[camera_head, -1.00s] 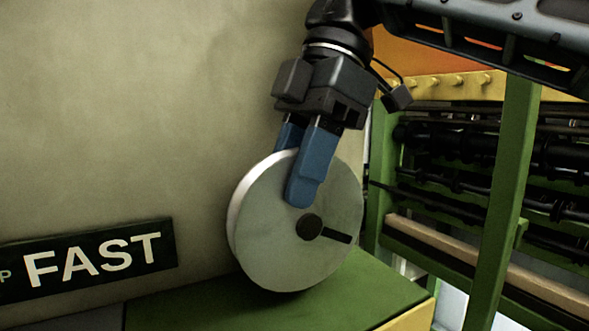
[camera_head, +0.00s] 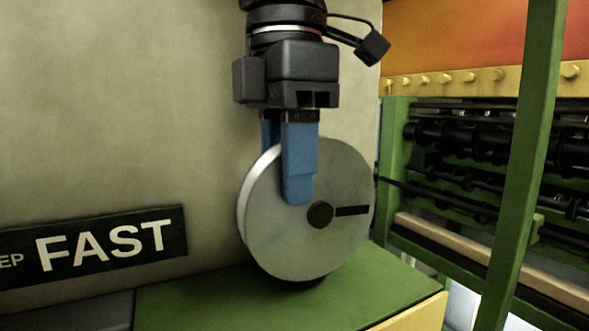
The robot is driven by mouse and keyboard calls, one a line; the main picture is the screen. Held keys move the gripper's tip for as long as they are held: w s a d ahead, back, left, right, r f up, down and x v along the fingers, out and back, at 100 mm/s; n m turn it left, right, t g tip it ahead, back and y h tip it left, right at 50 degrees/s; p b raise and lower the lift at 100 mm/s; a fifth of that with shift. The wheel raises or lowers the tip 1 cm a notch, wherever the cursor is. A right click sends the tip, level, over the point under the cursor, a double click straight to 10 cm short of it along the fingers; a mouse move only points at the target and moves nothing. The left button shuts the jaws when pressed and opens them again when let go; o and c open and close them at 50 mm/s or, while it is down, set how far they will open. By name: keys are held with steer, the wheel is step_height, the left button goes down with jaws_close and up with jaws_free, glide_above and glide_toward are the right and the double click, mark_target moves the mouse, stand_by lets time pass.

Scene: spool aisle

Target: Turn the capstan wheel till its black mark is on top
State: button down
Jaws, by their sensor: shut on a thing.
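The capstan wheel (camera_head: 335,245) is a pale grey disc with a dark hub (camera_head: 320,214), standing upright above a green surface. Its black mark (camera_head: 352,211) is a short bar running from the hub to the right, almost level. My gripper (camera_head: 290,195) comes down from above with blue fingers. One finger lies over the wheel's front face, just left of the hub. The other finger is behind the rim and mostly hidden. The gripper is shut on the wheel at its upper left part.
A green block (camera_head: 200,300) with a yellow front edge lies under the wheel. A dark sign (camera_head: 100,246) reading FAST is on the beige wall at left. A green post (camera_head: 525,160) and machinery with black rollers (camera_head: 480,150) stand at right.

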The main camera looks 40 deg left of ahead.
steer(key=c, duration=0.8)
jaws_free()
steer(key=shift+r+b, duration=0.3)
steer(key=shift+r, duration=3.6)
